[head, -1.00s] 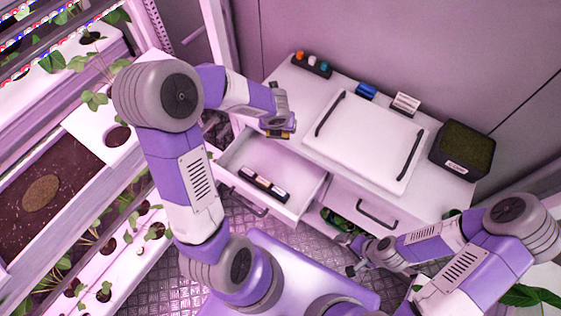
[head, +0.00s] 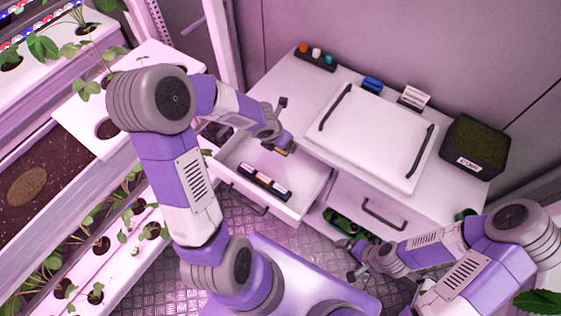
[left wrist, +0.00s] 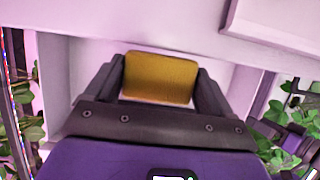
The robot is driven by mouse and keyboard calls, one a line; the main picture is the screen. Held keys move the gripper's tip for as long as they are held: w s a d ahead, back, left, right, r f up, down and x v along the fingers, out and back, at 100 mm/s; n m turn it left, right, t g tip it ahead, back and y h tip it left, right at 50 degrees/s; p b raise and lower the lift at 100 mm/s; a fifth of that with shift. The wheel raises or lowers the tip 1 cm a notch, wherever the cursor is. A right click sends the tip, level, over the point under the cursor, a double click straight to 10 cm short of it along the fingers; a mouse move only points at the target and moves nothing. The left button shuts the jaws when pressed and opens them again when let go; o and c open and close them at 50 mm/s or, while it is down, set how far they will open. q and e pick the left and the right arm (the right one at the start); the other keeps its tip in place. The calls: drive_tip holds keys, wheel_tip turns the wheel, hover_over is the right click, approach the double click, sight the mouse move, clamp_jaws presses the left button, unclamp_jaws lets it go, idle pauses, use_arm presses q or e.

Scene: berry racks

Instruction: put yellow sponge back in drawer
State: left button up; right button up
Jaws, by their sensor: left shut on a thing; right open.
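The yellow sponge (left wrist: 160,78) is between the fingers of my left gripper in the left wrist view. In the head view my left gripper (head: 284,146) is over the back part of the open left drawer (head: 300,190), with a small edge of the sponge showing under it. The drawer's pale inside surrounds the sponge in the left wrist view; I cannot tell whether the sponge touches its floor. A dark holder with small light pieces (head: 264,182) lies in the drawer's front part. My right gripper (head: 354,262) is open and empty, low in front of the right drawer.
Plant racks line the left.

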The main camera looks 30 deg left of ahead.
sight(283, 159)
use_arm(q)
wheel_tip(283, 159, down, 10)
drive_tip(key=b, duration=0.7)
drive_tip(key=shift+r, duration=0.15)
use_arm(e)
wheel_tip(283, 159, down, 8)
drive_tip(key=shift+f, duration=0.1)
drive_tip(key=shift+f, duration=0.1)
use_arm(q)
drive_tip(key=o, duration=0.8)
drive_tip(key=shift+o, duration=0.2)
drive_tip(key=p+v, duration=0.8)
drive_tip(key=v, duration=0.4)
drive_tip(key=shift+p, duration=0.4)
use_arm(e)
wheel_tip(283, 159, up, 9)
